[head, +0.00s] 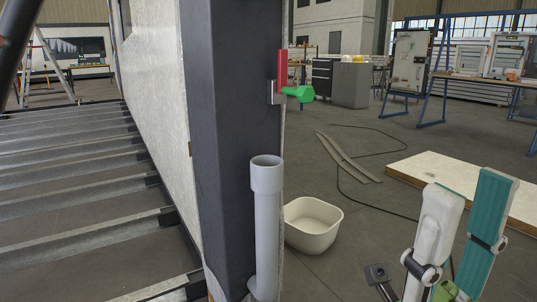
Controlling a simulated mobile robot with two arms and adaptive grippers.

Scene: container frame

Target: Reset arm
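My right arm comes up at the lower right, with white and teal links. A small dark part at its left, low in the head view, seems to be the tip of my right gripper (378,277). Most of this gripper is hidden or cut off by the bottom edge, so its opening does not show. I see nothing held in it. It is over the floor, to the right of a cream tub (328,217). My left gripper is not in view.
A dark post (232,130) carries a red and green fitting (283,75). An upright grey pipe (267,215) stands before it. Metal floor beams (70,190) lie left. A flat board (430,168) and a dark cable (350,195) lie right. Open floor lies between.

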